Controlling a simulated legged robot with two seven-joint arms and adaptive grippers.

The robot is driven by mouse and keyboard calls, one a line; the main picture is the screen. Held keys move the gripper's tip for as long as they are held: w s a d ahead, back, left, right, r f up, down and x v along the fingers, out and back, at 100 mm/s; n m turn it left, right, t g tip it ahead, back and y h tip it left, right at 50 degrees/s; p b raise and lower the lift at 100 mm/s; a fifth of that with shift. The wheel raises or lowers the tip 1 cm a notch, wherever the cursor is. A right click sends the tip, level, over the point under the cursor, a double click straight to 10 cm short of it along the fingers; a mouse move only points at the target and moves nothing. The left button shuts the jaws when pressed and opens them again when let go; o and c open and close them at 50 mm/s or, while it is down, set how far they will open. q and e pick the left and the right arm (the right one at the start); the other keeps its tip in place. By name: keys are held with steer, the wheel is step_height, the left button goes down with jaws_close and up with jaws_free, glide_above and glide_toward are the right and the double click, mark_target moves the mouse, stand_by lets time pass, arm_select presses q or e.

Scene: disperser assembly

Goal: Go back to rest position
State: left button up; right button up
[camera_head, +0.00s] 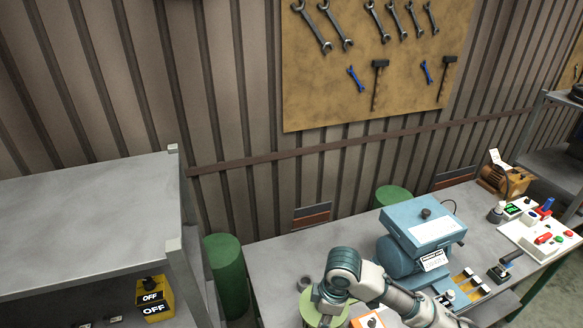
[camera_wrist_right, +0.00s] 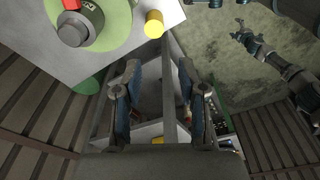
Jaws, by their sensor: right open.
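My right arm (camera_head: 343,268) comes in from the lower right of the head view and bends down near the front edge of the workbench (camera_head: 267,262). Its gripper is hidden there. In the right wrist view my right gripper (camera_wrist_right: 160,102) is open, its two dark fingers well apart with nothing between them. A slim dark arm, seemingly my left, reaches in at the upper right of the wrist view. Its end, seemingly my left gripper (camera_wrist_right: 244,36), is too small and dark to read. My left gripper does not show in the head view.
A light green round part (camera_head: 312,306) lies close to my right arm. A blue machine (camera_head: 420,236) stands right of it, beside yellow parts (camera_head: 468,283). A grey shelf (camera_head: 85,225) with a yellow OFF box (camera_head: 153,299) stands left. Green cylinders (camera_head: 228,275) stand behind.

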steer(key=s+a+f+m+t+y, duration=0.1)
steer(key=s+a+f+m+y, duration=0.15)
steer(key=f, duration=0.45)
steer(key=s+a+f+m+t+y, duration=0.1)
steer(key=s+f+m, duration=0.25)
steer(key=f, duration=0.35)
steer(key=s+d+f+m+t+h, duration=0.1)
steer(key=s+d+f+m+h, duration=0.1)
steer(key=s+d+f+m, duration=0.4)
steer(key=s+d+f+m+h, duration=0.2)
steer(key=s+d+f+h, duration=0.15)
steer(key=s+d, duration=0.6)
step_height(320, 180, down, 29)
steer(key=b, duration=0.4)
arm_select(q)
step_height(320, 180, down, 9)
steer(key=s+b, duration=0.1)
steer(key=b, duration=0.4)
steer(key=shift+s, duration=0.15)
arm_select(e)
steer(key=s+d+f+g, duration=0.1)
steer(key=s+d+f, duration=0.1)
steer(key=s+f, duration=0.7)
steer(key=s+d+f+g, duration=0.1)
steer(key=s+d+f, duration=0.1)
steer(key=s+f, duration=0.7)
step_height(320, 180, down, 5)
steer(key=shift+f+y, duration=0.1)
steer(key=shift+y, duration=0.2)
